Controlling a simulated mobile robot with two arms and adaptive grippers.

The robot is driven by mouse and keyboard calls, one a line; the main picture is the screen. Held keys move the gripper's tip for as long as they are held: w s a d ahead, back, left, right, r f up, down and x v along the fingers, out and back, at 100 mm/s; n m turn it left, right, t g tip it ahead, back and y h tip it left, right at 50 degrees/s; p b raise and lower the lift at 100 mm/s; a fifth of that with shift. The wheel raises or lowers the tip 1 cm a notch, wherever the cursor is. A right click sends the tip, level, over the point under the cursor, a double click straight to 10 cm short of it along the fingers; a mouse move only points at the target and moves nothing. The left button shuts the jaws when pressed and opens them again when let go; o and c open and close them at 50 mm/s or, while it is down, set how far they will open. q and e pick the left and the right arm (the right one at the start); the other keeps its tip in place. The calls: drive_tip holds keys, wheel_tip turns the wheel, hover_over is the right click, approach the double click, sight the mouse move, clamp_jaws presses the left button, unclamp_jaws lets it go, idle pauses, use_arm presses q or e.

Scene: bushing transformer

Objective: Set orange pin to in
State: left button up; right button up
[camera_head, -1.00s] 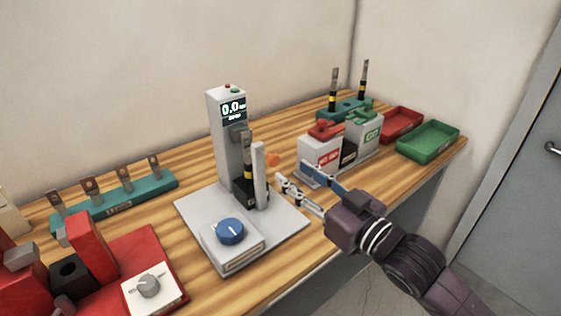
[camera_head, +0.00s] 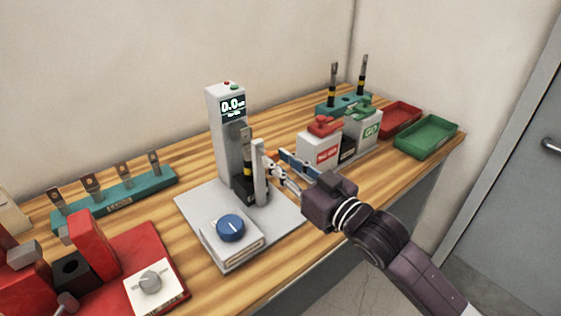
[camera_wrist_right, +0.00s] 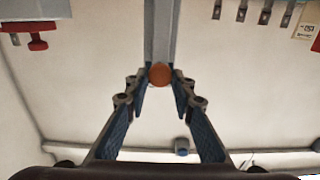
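The orange pin (camera_head: 273,154) has a round orange head and sits on the right side of the grey upright post of the test stand (camera_head: 226,150). In the right wrist view the pin's head (camera_wrist_right: 160,74) shows face-on at the end of a grey bar. My right gripper (camera_head: 278,165) is beside the stand, its fingertips close to the pin. In the wrist view its two fingers (camera_wrist_right: 160,90) are apart, one on each side of the pin's head, with gaps visible. Whether the pin is pushed in is hard to tell. My left gripper is not in view.
The stand's base carries a blue knob (camera_head: 230,228); a black-and-yellow part (camera_head: 246,172) stands upright in it. Red NO-GO and green GO boxes (camera_head: 319,150) are close behind the right gripper. Red (camera_head: 400,120) and green trays (camera_head: 427,137) lie at the right, a red fixture (camera_head: 130,262) at the left.

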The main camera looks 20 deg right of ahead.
sight(275, 159)
clamp_jaws()
drive_tip(key=shift+w, duration=0.15)
drive_tip(key=p+x, duration=0.1)
drive_tip(key=x, duration=0.1)
drive_tip(key=shift+w+a+r, duration=0.1)
drive_tip(key=shift+w+a, duration=0.05)
drive_tip(key=shift+w, duration=0.45)
drive_tip(key=o, duration=0.7)
unclamp_jaws()
drive_tip(key=shift+s, duration=0.25)
drive_tip(key=v, duration=1.1)
drive_tip(key=shift+s, duration=0.3)
